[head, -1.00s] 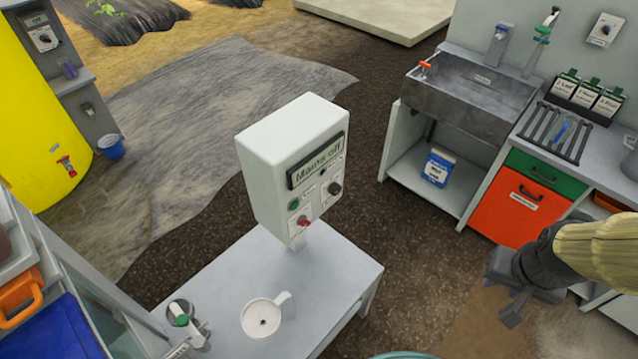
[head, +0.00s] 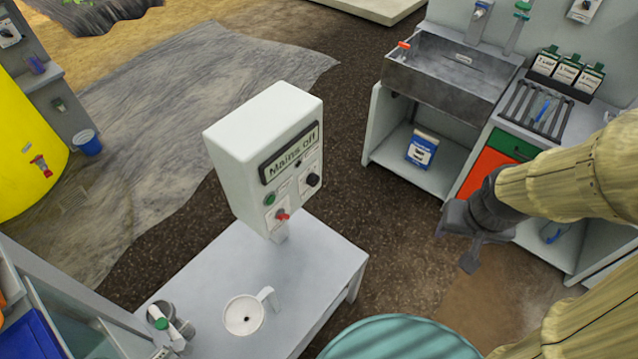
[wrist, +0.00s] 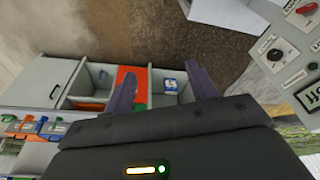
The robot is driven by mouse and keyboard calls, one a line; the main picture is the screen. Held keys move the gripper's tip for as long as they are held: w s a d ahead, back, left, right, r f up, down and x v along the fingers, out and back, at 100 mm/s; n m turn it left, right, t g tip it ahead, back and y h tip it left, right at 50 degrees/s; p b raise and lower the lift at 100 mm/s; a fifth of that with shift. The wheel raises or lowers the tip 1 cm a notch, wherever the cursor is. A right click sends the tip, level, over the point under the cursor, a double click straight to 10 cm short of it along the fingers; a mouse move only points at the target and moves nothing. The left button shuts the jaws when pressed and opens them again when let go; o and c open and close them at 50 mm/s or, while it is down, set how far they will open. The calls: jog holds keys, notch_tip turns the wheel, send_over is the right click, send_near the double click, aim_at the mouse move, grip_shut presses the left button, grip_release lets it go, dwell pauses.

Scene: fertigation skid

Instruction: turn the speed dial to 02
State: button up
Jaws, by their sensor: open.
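The white control box (head: 262,160) stands on a post above a grey table. Its display (head: 290,153) reads "Mains off". A black dial (head: 312,180) sits on its front at the right, with a green button (head: 269,199) and a red switch (head: 283,216) at the left. In the wrist view the dial (wrist: 274,55) shows at the upper right; its setting is too small to read. My gripper (head: 459,250) is open and empty, to the right of the box and apart from it. Its fingers also show in the wrist view (wrist: 163,88).
The grey table (head: 210,265) holds a white cup-like funnel (head: 244,314) and a green-capped fitting (head: 168,322). A sink bench (head: 440,80) stands at the back right, with a blue-and-white container (head: 421,150) on its lower shelf. Dark floor between box and bench is clear.

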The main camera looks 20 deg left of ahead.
aim_at(316, 183)
jog(key=w+a+f+n+t+y+b, duration=0.2)
jog(key=w+a+f+n+b, duration=0.2)
jog(key=w+f+b, duration=0.4)
jog(key=w+a+f+n+t+y+b, duration=0.25)
jog(key=w+f+n, duration=0.2)
jog(key=f, duration=0.55)
jog(key=a+f+n+y+b, duration=0.4)
jog(key=a+y+b, duration=0.5)
jog(key=a+y, duration=0.3)
jog(key=shift+w+n, duration=0.2)
jog(key=shift+n, duration=0.25)
jog(key=shift+g, duration=0.25)
jog(key=p+x, duration=0.2)
jog(key=x, duration=1.5)
jog(key=shift+s+a+r, duration=0.1)
jog(key=shift+a, duration=0.1)
